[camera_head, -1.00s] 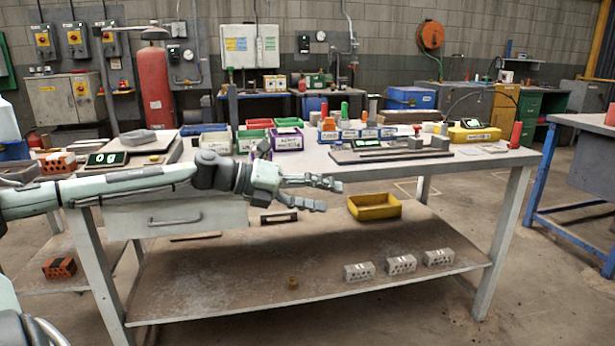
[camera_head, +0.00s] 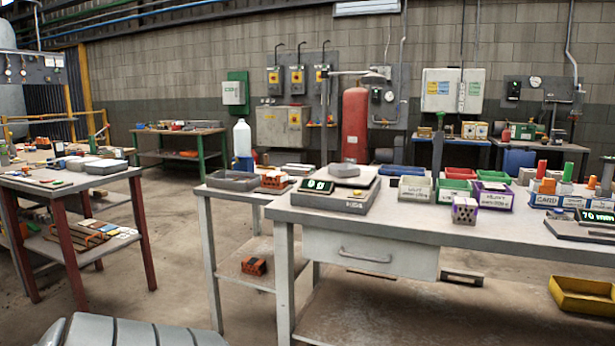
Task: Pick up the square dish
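A small pale grey square dish (camera_head: 344,170) appears to rest on top of the scale (camera_head: 335,194) at the left end of the long workbench. A larger grey tray (camera_head: 232,181) sits on the small side table, left of the scale. It is also squarish, and I cannot tell for certain which one the name fits. Neither of my grippers is in view. Nothing of mine touches either object in this view.
Orange bricks (camera_head: 275,180) and a white jug (camera_head: 242,140) stand near the tray. Green and red bins (camera_head: 450,187) stand right of the scale. A red-legged table (camera_head: 70,195) stands at the left, with open floor between it and the side table.

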